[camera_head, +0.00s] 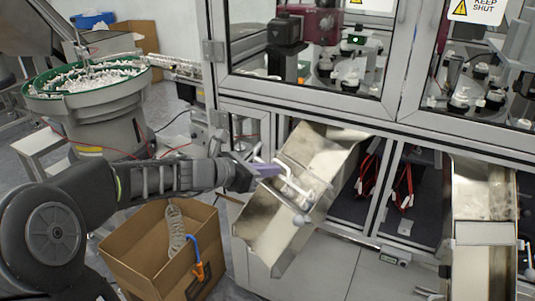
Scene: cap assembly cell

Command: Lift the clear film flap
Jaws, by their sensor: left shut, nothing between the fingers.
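My left arm reaches in from the left to the left metal chute (281,225) on the front of the machine. My left gripper (268,170), with lavender fingers, is shut and empty at the chute's upper left edge. My right gripper is not in view.
An open cardboard box (149,267) with a coiled hose stands below my left arm. A green-rimmed bowl feeder (88,85) full of white parts is at the left. Glazed machine doors (305,92) rise behind the chute. A second metal chute (482,232) is at the right.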

